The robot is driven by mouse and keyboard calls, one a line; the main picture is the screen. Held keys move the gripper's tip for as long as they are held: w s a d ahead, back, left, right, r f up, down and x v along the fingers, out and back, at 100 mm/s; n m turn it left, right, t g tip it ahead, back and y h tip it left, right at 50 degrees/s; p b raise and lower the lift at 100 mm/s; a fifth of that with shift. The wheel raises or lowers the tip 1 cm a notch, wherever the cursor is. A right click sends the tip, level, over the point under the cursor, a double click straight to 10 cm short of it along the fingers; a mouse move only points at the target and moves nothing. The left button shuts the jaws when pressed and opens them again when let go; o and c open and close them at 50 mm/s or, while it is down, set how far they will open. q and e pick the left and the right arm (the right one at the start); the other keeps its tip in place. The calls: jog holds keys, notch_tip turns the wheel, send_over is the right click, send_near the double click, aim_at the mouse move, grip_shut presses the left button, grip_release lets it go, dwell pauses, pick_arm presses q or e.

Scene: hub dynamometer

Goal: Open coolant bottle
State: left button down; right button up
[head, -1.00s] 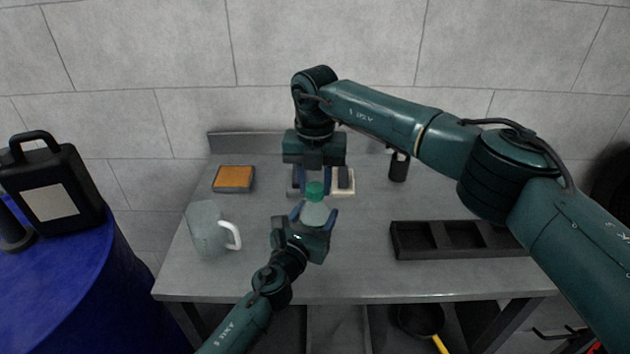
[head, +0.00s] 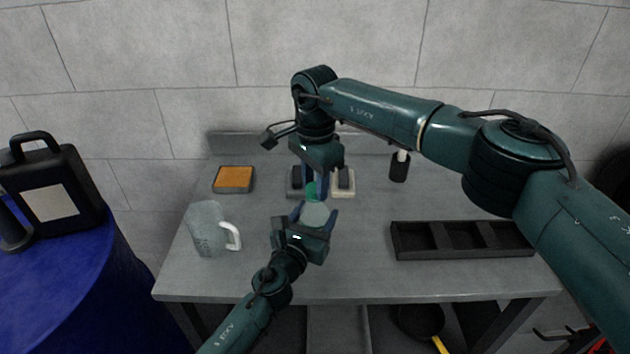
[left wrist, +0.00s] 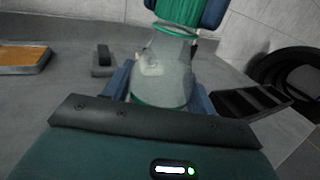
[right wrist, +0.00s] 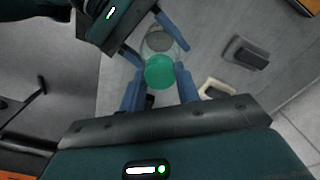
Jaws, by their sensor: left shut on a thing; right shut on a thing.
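The coolant bottle is a clear bottle (head: 315,214) with a green cap (head: 311,190), above the middle of the table. My left gripper (head: 318,219) is shut on the bottle's body; the left wrist view shows the body (left wrist: 163,75) upright between its blue fingers. My right gripper (head: 316,187) comes from above and is shut on the cap. In the right wrist view the cap (right wrist: 160,72) sits between its fingers. The cap is at the bottle's neck; I cannot tell whether it is still seated.
A clear jug (head: 206,232) stands left on the grey table (head: 350,275). An orange-topped box (head: 234,179) lies behind it. A black divided tray (head: 460,240) lies right, and a black container (head: 399,168) stands behind. A black canister (head: 50,190) stands on a blue drum (head: 70,290).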

aim_at(315, 187)
jog(key=n, duration=0.4)
jog(key=shift+n, duration=0.3)
jog(key=n, duration=0.6)
jog(key=shift+r, duration=0.15)
jog(key=shift+r, duration=1)
jog(key=shift+r, duration=2)
pick_arm(q)
jog(key=shift+c, duration=2)
grip_release()
